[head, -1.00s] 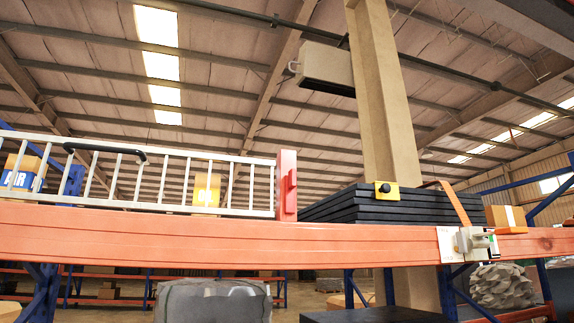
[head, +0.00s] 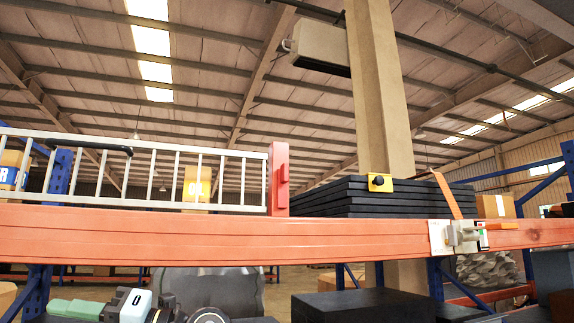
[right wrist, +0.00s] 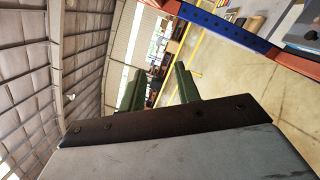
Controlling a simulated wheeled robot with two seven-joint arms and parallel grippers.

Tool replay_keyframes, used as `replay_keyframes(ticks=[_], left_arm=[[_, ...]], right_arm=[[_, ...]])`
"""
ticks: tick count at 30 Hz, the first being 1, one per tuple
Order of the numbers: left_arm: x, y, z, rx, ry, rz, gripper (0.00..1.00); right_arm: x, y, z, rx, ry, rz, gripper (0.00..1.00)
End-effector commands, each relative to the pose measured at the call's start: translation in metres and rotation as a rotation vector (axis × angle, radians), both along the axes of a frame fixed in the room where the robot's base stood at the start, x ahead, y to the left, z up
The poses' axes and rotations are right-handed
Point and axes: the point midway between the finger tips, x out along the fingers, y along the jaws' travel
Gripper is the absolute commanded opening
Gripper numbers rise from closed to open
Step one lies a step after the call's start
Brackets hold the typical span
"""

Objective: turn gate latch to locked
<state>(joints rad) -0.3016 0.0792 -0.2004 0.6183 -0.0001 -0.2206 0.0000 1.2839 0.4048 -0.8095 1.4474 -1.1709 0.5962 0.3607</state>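A white barred gate (head: 215,181) with a black handle (head: 103,145) stands above the long orange beam (head: 300,240), at the left in the head view. Its right end meets a red post (head: 278,180) with a small red catch on its side. A pale latch-like fitting (head: 455,236) with a lever and an orange tab (head: 501,226) sits on the beam at the right. What looks like my left gripper (head: 75,308) is low at the left, below the beam; its finger gap is unclear. My right gripper (right wrist: 160,90) is open and empty in the right wrist view, away from the gate.
Stacked black panels (head: 345,198) and a yellow fitting with a black knob (head: 380,182) are behind the beam. A tan column (head: 380,100) rises there. A black block (head: 362,305) is below the beam. The right wrist view shows a blue post (right wrist: 230,25) and open floor.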

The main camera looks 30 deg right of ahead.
Motion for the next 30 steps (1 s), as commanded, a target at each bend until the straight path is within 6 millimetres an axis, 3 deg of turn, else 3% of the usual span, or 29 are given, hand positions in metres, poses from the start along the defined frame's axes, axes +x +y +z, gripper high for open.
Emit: replay_keyframes(ticks=[1, 5, 8, 14, 18, 21, 24, 27, 30], left_arm=[[0.001, 0.000, 0.002, 0.000, -0.001, 0.000, 0.32], [0.002, 0.000, 0.003, -0.001, -0.003, 0.000, 0.32], [0.002, 0.000, 0.005, -0.001, -0.003, 0.000, 0.32], [0.003, 0.000, 0.009, 0.000, -0.005, 0.000, 0.32], [0.003, 0.000, 0.011, 0.000, -0.005, 0.000, 0.32], [0.003, 0.000, 0.012, 0.000, -0.006, 0.001, 0.32], [0.003, 0.000, 0.012, 0.000, -0.006, 0.001, 0.32], [0.003, 0.000, 0.013, 0.000, -0.006, 0.001, 0.32], [0.003, 0.000, 0.014, 0.000, -0.006, 0.001, 0.32]], right_arm=[[-0.003, -0.003, 0.021, -0.110, -0.068, -0.009, 0.33], [-0.006, -0.019, 0.055, -0.382, -0.183, -0.066, 0.33], [-0.007, -0.047, 0.088, -0.597, -0.251, -0.164, 0.33], [-0.023, -0.138, 0.177, -0.965, -0.291, -0.494, 0.33], [-0.059, -0.214, 0.243, -1.120, -0.238, -0.776, 0.33], [-0.090, -0.258, 0.279, -1.170, -0.181, -0.949, 0.33], [-0.118, -0.289, 0.302, -1.189, -0.128, -1.073, 0.33], [-0.135, -0.306, 0.314, -1.193, -0.094, -1.145, 0.33], [-0.138, -0.314, 0.317, -1.196, -0.077, -1.172, 0.33]])
